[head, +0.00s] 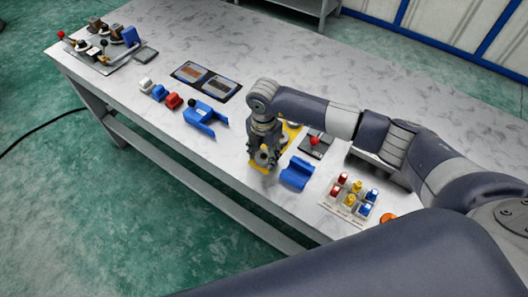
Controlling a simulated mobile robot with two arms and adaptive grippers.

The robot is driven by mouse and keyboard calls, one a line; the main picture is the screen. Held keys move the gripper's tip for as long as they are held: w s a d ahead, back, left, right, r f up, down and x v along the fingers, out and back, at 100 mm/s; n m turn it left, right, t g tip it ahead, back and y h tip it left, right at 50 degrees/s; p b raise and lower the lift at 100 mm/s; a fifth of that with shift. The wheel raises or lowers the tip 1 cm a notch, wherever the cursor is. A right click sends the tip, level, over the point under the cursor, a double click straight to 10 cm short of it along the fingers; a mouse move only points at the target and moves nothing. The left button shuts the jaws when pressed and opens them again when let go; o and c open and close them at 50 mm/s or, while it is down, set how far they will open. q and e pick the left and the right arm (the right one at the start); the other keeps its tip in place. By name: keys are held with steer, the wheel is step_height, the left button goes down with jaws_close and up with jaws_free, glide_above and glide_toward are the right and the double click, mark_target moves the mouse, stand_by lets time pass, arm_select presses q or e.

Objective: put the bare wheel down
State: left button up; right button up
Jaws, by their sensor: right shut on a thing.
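My right gripper (264,160) is over the front part of the table, pointing down. It is shut on a small grey round piece (264,156), which seems to be the bare wheel; the fingers hide part of it. A yellow part (260,168) shows right below and behind the fingertips, and I cannot tell whether the wheel touches it. My left gripper is not in view.
A blue cradle (297,173) lies just right of the gripper and a blue bracket (205,117) to its left. A red-knobbed lever plate (316,146) is behind right. A tray of coloured pieces (338,211) stands front right. The table (290,65) is clear at the back.

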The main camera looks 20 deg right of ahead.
steer(key=o, duration=1.3)
steer(key=shift+r, duration=0.4)
step_height(320, 180, up, 12)
steer(key=shift+f+b, duration=0.25)
steer(key=shift+b, duration=1)
steer(key=shift+f, duration=0.1)
